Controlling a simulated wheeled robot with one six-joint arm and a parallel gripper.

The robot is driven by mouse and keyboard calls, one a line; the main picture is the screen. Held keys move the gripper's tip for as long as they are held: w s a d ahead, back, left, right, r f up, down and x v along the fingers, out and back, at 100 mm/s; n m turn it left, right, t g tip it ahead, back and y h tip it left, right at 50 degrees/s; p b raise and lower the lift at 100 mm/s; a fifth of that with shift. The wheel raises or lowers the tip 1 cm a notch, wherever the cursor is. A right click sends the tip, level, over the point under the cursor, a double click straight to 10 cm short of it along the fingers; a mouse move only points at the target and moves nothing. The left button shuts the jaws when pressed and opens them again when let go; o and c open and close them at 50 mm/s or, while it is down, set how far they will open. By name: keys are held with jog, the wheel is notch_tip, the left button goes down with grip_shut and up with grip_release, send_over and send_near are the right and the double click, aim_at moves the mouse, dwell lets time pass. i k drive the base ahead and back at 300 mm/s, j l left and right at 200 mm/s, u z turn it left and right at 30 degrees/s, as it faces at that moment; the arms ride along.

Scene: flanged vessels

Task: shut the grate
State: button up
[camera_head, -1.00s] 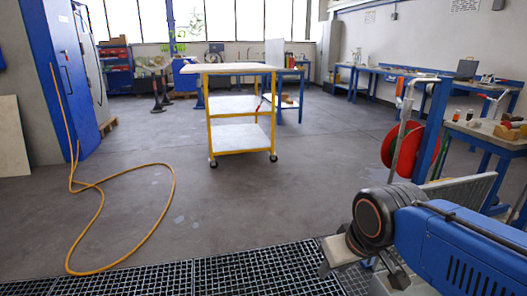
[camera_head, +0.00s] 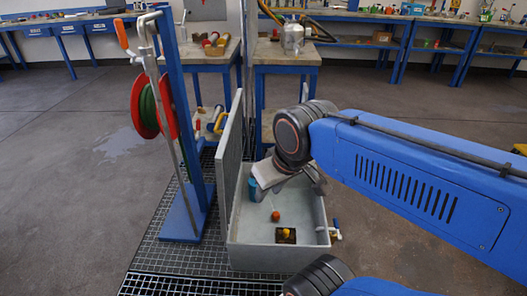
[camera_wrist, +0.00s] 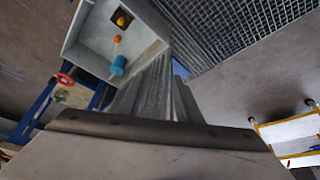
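The grate (camera_head: 230,155) is a grey panel standing upright along the left side of a grey open-topped basin (camera_head: 275,258) in the head view. It stands raised, and the basin's inside is uncovered. My gripper (camera_head: 290,180) is over the rear part of the basin, to the right of the grate, with a visible gap between them. Its fingers show in the wrist view (camera_wrist: 155,92), but whether they are apart is unclear. In the basin are a blue cylinder (camera_head: 252,190), an orange ball (camera_head: 276,216) and a yellow item (camera_head: 286,232) on a dark square.
A blue post (camera_head: 183,110) with a red and green reel (camera_head: 147,105) stands left of the grate. Blue-legged benches (camera_head: 290,60) stand behind the basin. Floor grating (camera_head: 165,255) lies around the basin's left and front. Open floor lies to the left.

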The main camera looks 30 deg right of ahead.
aim_at(228, 159)
jog(key=i+j+z, duration=0.1)
jog(key=j+z, duration=0.3)
jog(key=j, duration=0.35)
jog(key=j+z, duration=0.4)
jog(key=j, duration=0.3)
jog(key=k+j+z, duration=0.1)
jog(key=j+z, duration=0.3)
jog(key=j, duration=0.3)
